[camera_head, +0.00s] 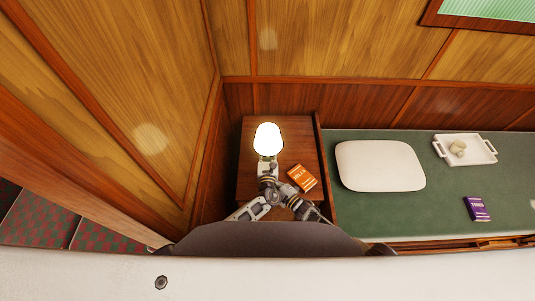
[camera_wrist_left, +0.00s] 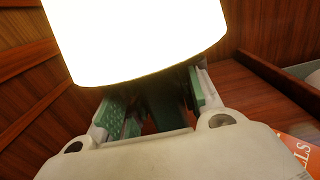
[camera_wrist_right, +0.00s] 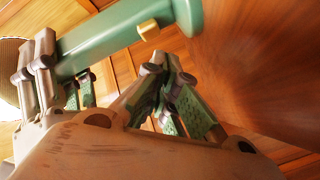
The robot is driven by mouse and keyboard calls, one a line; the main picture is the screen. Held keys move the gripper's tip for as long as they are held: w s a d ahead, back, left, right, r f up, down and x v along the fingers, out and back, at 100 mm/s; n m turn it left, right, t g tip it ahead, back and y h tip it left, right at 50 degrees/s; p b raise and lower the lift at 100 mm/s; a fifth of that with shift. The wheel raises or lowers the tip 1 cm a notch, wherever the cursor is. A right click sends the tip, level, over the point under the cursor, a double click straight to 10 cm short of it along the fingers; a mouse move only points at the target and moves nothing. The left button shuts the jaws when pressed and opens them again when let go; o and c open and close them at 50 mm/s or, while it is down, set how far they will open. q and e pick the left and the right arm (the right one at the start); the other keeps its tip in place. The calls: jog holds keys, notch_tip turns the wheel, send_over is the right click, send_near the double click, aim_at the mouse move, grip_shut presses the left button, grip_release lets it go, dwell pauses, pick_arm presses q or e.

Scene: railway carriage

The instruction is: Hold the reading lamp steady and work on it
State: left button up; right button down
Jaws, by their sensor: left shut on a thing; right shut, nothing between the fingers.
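The reading lamp has a glowing white shade (camera_head: 267,139) over the small wooden table. The shade fills the top of the left wrist view (camera_wrist_left: 140,35). My left gripper (camera_wrist_left: 155,108) is shut on the lamp's dark green stem just below the shade. In the right wrist view the green stem (camera_wrist_right: 110,43) runs sideways, with a small brass knob (camera_wrist_right: 148,29) on it. The left gripper's fingers show around its shade end. My right gripper (camera_wrist_right: 172,72) is shut and empty, its tips close to the stem near the knob; I cannot tell if they touch.
An orange book (camera_head: 302,178) lies on the wooden table (camera_head: 248,130), right of the lamp. A green berth (camera_head: 380,215) to the right bears a white pillow (camera_head: 380,166), a white tray (camera_head: 486,148) with a small pale object, and a purple book (camera_head: 477,208). Wood walls stand close behind and left.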

pick_arm(q)
jog(key=shift+s+f, duration=0.1)
jog(key=shift+f, duration=0.1)
pick_arm(e)
jog(key=shift+s, duration=2.45)
pick_arm(q)
jog(key=o, duration=1.2)
jog(key=shift+r, duration=0.15)
